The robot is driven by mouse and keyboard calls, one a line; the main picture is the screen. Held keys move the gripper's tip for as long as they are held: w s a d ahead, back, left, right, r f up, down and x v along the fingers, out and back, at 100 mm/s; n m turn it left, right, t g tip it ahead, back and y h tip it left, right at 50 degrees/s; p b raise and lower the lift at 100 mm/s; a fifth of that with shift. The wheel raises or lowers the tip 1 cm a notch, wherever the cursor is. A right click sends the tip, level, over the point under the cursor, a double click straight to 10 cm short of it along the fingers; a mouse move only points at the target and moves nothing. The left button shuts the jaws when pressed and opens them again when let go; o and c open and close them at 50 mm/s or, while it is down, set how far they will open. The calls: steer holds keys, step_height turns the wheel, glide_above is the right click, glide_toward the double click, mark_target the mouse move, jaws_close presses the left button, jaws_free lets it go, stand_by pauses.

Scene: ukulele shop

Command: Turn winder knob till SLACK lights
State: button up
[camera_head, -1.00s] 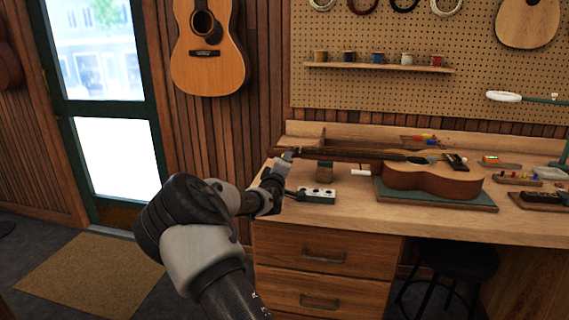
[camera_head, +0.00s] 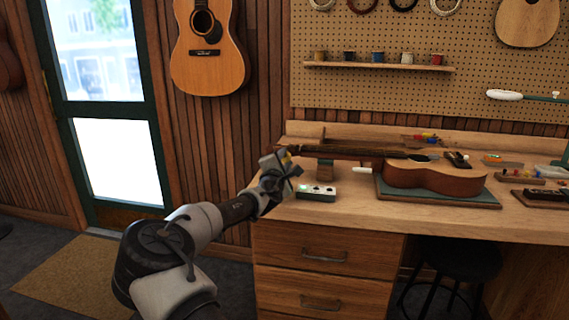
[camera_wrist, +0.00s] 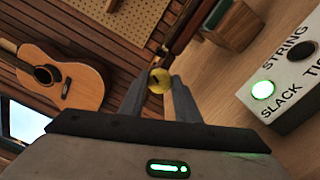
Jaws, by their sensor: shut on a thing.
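The yellow winder knob (camera_wrist: 160,80) sits between my two fingertips in the wrist view. My gripper (camera_wrist: 160,92) is shut on it; in the head view my gripper (camera_head: 285,166) is at the ukulele's headstock end. The rest of the winder is hidden. The ukulele (camera_head: 437,178) lies on a green mat, its neck pointing left over a wooden block. The white indicator box (camera_head: 318,192) stands on the bench just right of my gripper. In the wrist view the box (camera_wrist: 290,70) reads STRING and SLACK, and the lamp (camera_wrist: 262,90) by SLACK glows green. Its other lamp is dark.
The wooden block (camera_wrist: 232,25) is close to my fingers in the wrist view. The workbench (camera_head: 345,218) has small tools at its right. A black stool (camera_head: 458,263) stands beneath it. A guitar (camera_head: 208,50) hangs on the wall at the left, beside the door.

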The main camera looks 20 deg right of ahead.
steer(key=shift+n, duration=0.4)
steer(key=o, duration=0.8)
steer(key=shift+c, duration=0.2)
steer(key=p+v, duration=0.2)
steer(key=v, duration=1.5)
steer(key=shift+s+a, duration=0.15)
steer(key=shift+a, duration=0.05)
